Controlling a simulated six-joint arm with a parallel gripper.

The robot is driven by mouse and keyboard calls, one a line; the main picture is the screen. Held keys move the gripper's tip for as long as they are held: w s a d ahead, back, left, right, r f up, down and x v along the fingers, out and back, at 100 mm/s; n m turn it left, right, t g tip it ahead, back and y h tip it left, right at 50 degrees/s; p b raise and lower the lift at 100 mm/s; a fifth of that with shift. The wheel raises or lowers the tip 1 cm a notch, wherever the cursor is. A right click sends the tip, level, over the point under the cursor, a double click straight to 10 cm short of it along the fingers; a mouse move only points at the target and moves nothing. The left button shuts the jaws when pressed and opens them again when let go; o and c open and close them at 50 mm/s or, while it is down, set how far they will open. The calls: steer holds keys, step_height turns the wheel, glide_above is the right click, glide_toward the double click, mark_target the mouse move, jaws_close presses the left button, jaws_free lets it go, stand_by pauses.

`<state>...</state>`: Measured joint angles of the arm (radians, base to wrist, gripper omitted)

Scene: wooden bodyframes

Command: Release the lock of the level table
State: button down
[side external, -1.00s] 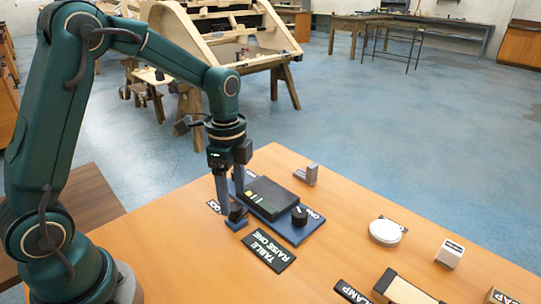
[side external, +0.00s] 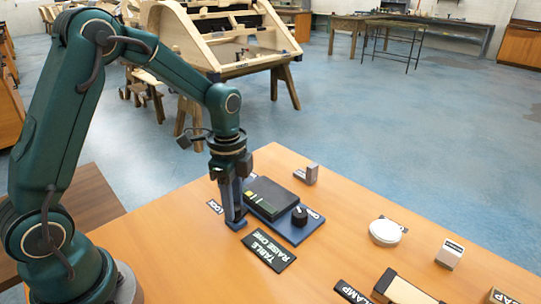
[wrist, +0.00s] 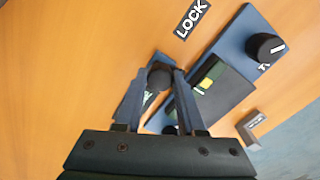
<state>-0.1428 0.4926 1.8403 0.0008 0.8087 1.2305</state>
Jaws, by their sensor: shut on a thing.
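My gripper (side external: 236,222) points straight down at the left of the blue level-table unit (side external: 291,233). In the wrist view my gripper (wrist: 160,74) has its fingers on both sides of a small dark knob (wrist: 160,79) and is shut on it. The knob sits on a small blue base (wrist: 127,106), partly hidden by the fingers. A LOCK label (wrist: 192,18) lies on the tabletop near it. The unit carries a black box (side external: 270,196) and a round black dial (side external: 300,214) with a white mark. The side view mostly hides the held knob.
A black TABLE RAISE ONE label (side external: 268,250) lies in front of the unit. A grey bracket (side external: 307,174) stands behind it. A white disc (side external: 385,232), a white block (side external: 450,253) and a clamp piece (side external: 402,290) are to the right. Bare wooden tabletop lies between them.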

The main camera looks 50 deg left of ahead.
steer(key=shift+n, duration=0.3)
steer(key=n, duration=0.7)
steer(key=shift+n, duration=0.3)
steer(key=n, duration=0.3)
steer(key=shift+n, duration=2)
steer(key=c, duration=0.5)
jaws_free()
